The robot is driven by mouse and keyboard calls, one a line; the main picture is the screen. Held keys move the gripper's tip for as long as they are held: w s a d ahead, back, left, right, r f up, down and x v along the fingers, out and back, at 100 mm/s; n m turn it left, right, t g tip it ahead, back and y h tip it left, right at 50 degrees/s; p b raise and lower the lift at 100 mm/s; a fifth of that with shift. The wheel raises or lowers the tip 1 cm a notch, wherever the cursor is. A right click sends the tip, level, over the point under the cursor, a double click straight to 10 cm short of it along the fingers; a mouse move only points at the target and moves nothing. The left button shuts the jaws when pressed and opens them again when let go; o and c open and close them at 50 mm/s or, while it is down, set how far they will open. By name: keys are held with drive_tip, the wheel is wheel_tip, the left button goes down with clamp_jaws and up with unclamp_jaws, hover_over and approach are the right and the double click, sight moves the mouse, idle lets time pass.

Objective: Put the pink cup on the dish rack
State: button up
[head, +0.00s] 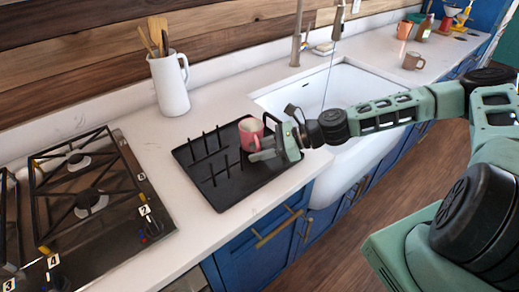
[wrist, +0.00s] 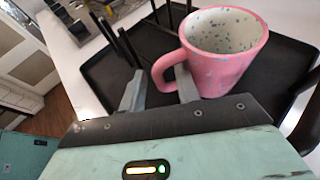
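The pink cup (head: 250,133), pale and speckled inside, looks upright on the right back part of the black dish rack (head: 223,190), in the area clear of prongs. The cup (wrist: 225,70) fills the upper right of the wrist view, its handle turned toward my gripper. My gripper (head: 264,153) is low over the rack beside the cup. In the wrist view my gripper (wrist: 158,92) has its two fingers apart, with the cup's handle at the gap between them. The right finger is close to the cup wall; I cannot tell whether it touches.
A gas stove (head: 85,200) lies left of the rack. A white pitcher (head: 170,85) with wooden utensils stands behind it. A white sink (head: 345,88) and faucet are to the right. A brown mug (head: 413,61) and several small items stand beyond the sink.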

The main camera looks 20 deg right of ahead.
drive_tip(key=shift+r, duration=0.15)
drive_tip(key=b+v, duration=0.2)
drive_tip(key=v, duration=0.8)
drive_tip(key=shift+s+d, duration=0.1)
drive_tip(key=shift+d, duration=0.2)
drive_tip(key=shift+s+d+r+b, duration=0.3)
drive_tip(key=shift+d, duration=0.1)
drive_tip(key=s+a+f+n+g+h, duration=0.1)
drive_tip(key=s+a+n, duration=0.1)
drive_tip(key=s+a+f+n+g, duration=0.1)
drive_tip(key=s+a+n+g, duration=0.1)
drive_tip(key=a, duration=0.1)
drive_tip(key=s+a+f+n+g+h, duration=0.1)
drive_tip(key=s+a+n+g, duration=0.1)
drive_tip(key=n, duration=0.1)
drive_tip(key=shift+s+a+h, duration=0.15)
drive_tip(key=shift+a+h, duration=0.15)
drive_tip(key=shift+a, duration=0.05)
drive_tip(key=s+a+r+n+h, duration=0.4)
drive_tip(key=s+r+n, duration=0.2)
drive_tip(key=n, duration=0.5)
drive_tip(key=s+a+r+n+h, duration=0.4)
drive_tip(key=s+r+n+h, duration=0.1)
drive_tip(key=s+n, duration=0.5)
drive_tip(key=shift+s+a+r+n+h, duration=0.3)
drive_tip(key=shift+r+n, duration=0.1)
drive_tip(key=shift+n, duration=0.5)
